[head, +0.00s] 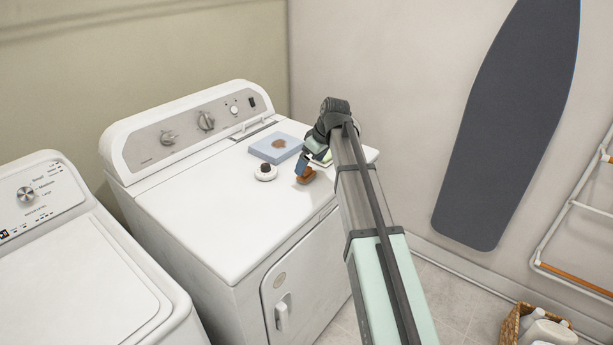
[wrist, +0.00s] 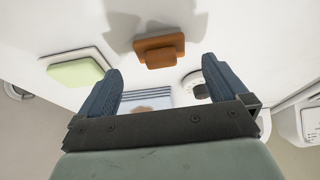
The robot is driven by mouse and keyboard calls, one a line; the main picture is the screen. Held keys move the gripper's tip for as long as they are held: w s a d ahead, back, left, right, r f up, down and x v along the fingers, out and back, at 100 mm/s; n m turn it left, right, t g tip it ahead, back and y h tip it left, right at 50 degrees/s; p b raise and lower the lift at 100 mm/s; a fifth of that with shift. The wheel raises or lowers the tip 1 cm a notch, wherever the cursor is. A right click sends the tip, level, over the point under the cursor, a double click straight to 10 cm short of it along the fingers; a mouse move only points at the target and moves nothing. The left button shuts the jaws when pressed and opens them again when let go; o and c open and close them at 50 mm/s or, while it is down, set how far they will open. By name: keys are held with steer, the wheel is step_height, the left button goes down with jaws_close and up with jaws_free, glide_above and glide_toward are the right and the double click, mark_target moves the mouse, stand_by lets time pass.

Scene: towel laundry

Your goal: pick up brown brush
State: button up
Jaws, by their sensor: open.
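The brown brush (head: 306,175) lies on the white top of the dryer-like machine, near its front right part. In the wrist view the brush (wrist: 158,50) shows as an orange-brown block with a smaller raised block on it. My gripper (head: 303,165) is just above or beside the brush in the head view and partly overlaps it. In the wrist view my gripper (wrist: 160,85) is open, with its two blue fingers apart and nothing between them. The brush appears beyond the fingertips, centred between them. Whether a finger touches it I cannot tell.
A light blue folded towel (head: 277,147) with a brown stain lies behind the brush. A white round object with a dark top (head: 265,172) is left of the brush. A pale green block (wrist: 76,71) lies close by. The machine's left top (head: 205,215) is clear.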

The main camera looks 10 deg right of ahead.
mark_target(307, 169)
steer(key=x, duration=0.4)
steer(key=shift+c, duration=0.2)
steer(key=c, duration=1.1)
step_height(307, 169, up, 10)
steer(key=shift+r, duration=0.1)
stand_by(0.3)
